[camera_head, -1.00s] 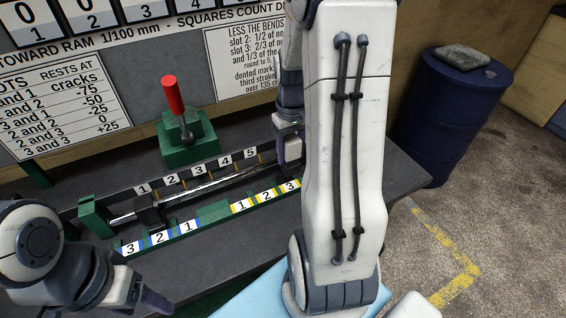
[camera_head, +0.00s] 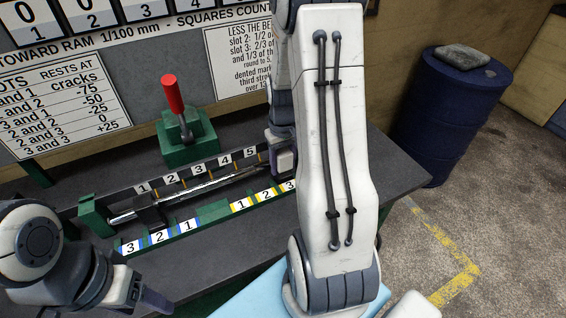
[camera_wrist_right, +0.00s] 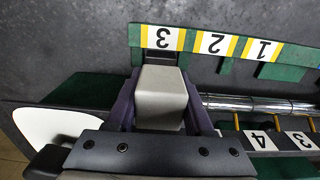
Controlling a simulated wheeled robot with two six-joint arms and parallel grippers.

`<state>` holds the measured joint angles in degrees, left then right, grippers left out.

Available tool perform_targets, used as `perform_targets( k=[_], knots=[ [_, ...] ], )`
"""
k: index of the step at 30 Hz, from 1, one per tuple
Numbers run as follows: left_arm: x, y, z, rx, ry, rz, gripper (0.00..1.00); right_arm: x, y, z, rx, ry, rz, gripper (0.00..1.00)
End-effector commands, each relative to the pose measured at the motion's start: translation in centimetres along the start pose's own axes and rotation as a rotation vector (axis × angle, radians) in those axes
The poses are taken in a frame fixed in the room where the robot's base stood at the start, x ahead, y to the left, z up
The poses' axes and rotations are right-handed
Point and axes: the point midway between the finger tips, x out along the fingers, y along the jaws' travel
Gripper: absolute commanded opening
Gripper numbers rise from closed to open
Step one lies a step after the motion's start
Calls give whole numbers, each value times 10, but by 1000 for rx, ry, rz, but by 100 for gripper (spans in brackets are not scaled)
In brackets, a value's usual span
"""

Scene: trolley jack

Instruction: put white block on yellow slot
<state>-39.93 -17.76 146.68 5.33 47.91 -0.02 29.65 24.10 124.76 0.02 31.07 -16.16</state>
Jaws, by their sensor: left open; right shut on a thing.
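A pale grey-white block (camera_wrist_right: 160,92) is held between the fingers of my right gripper (camera_wrist_right: 162,108) in the right wrist view. The block's far end overlaps the lower edge of the yellow slot rack (camera_wrist_right: 190,57), just below the yellow-edged slot 3 (camera_wrist_right: 163,38); I cannot tell whether it touches. In the head view, my right gripper (camera_head: 283,160) is at the right end of the rail, behind yellow slot 3 (camera_head: 287,186); the arm partly hides it. My left gripper (camera_head: 150,301) is open at the lower left, in front of the blue slots (camera_head: 158,237).
A green stand with a red-handled lever (camera_head: 174,95) stands behind the numbered rail (camera_head: 197,168). A dark slider (camera_head: 149,212) sits on the rail's left part. Printed boards (camera_head: 60,100) line the back. A blue barrel (camera_head: 445,120) stands right of the bench.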

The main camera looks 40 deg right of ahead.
Motion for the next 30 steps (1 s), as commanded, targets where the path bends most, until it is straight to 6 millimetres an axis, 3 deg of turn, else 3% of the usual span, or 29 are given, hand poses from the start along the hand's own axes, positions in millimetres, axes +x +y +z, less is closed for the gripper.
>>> perform_targets(
  k=[1, 3, 16, 30],
  knots=[
    [1, 0, 0, 0, 0, 0, 67, 1, 0, 0, 0, -1, 0, 60],
    [0, 0, 0, 0, 0, 0, 67, 1, 0, 0, 0, -1, 0, 82],
    [-2, 0, 0, 0, 0, 0, 67, -9, 0, -1, 0, 3, 1, 82],
    [-8, 1, 0, 0, 0, 0, 67, -102, 0, -1, 0, 4, 1, 82]
  ],
)
